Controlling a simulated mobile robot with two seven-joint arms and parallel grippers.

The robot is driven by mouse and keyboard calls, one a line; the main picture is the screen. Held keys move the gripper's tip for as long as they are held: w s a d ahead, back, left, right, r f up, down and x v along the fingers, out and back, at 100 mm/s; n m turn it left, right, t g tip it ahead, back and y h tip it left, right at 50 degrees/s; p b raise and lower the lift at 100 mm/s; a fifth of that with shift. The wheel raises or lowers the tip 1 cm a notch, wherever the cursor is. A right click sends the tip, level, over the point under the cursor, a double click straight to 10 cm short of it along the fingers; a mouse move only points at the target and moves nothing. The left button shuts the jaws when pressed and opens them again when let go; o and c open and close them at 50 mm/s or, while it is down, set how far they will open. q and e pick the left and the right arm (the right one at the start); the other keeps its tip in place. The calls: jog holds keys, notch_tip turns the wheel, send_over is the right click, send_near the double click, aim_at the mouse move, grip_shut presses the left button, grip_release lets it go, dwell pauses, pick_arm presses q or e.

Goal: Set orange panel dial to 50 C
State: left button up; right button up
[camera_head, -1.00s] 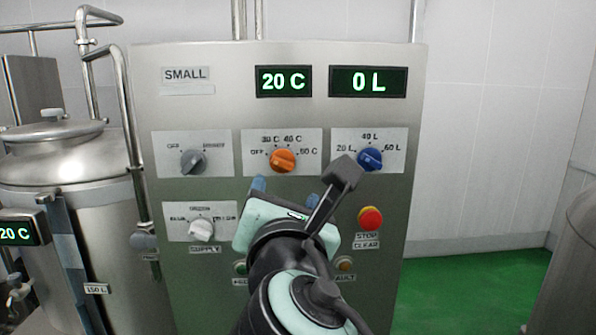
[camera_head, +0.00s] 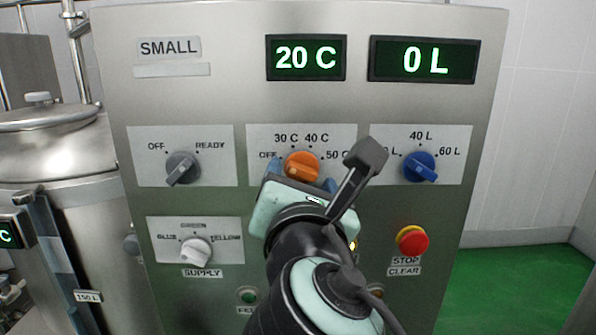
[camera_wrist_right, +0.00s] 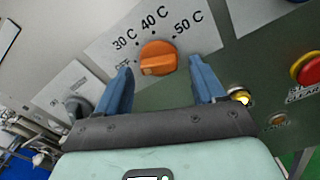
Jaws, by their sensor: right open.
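The orange dial (camera_head: 301,165) is on the panel between its OFF, 30 C, 40 C and 50 C marks. Its lighter ridge seems to lie toward the OFF side. My right gripper (camera_head: 301,180) is open just in front of it, with one blue finger on each side. In the right wrist view the orange dial (camera_wrist_right: 157,58) sits between and beyond the fingertips of my right gripper (camera_wrist_right: 160,66), with gaps on both sides. The green display (camera_head: 306,58) above reads 20 C. My left gripper is not in view.
A grey dial (camera_head: 183,167) is left, and a white supply dial (camera_head: 196,250) is lower left. A red stop button (camera_head: 412,240) is lower right. A second display (camera_head: 424,60) reads 0 L.

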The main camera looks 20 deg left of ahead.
jog(key=shift+w+a, duration=0.1)
jog(key=shift+w, duration=0.05)
jog(key=c, duration=1.1)
jog(key=shift+o, duration=0.2)
